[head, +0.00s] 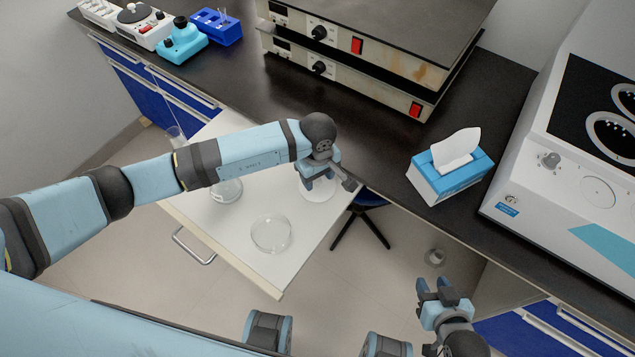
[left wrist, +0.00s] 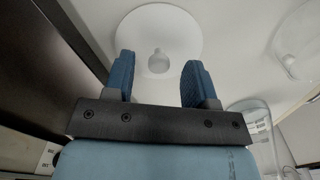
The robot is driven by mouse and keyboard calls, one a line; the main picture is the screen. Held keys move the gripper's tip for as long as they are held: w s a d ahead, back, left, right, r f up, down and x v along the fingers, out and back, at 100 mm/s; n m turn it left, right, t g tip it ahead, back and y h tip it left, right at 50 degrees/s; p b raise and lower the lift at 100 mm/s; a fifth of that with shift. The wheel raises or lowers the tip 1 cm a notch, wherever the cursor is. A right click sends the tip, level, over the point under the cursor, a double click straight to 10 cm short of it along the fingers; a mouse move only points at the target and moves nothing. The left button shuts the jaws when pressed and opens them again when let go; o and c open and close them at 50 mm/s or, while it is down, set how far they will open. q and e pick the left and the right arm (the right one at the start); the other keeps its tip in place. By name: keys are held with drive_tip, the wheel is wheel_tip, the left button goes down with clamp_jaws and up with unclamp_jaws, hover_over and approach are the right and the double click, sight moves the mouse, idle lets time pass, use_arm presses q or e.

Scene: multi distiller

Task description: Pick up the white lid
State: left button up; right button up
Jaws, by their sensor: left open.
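The white lid (head: 318,192) is a round disc lying on the white table (head: 215,215), partly hidden in the head view by my left gripper (head: 320,182). In the left wrist view the lid (left wrist: 135,35) shows whole, with a small knob (left wrist: 159,62) at its middle. The open fingers of my left gripper (left wrist: 158,75) stand on either side of the knob's line, with clear space around it. I cannot tell how high above the lid they are. My right gripper (head: 436,287) is empty and its fingers are apart, at the lower right, away from the table.
A clear glass dish (head: 271,234) stands on the table in front of the lid. A glass vessel (head: 227,190) stands to its left, partly behind my arm. The dark bench (head: 380,150) behind carries a blue tissue box (head: 450,178). A stool (head: 362,215) is right of the table.

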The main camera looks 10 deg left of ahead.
use_arm(q)
drive_tip(key=shift+f, duration=0.95)
drive_tip(key=shift+c, duration=0.4)
clamp_jaws()
drive_tip(key=shift+w+r, duration=0.1)
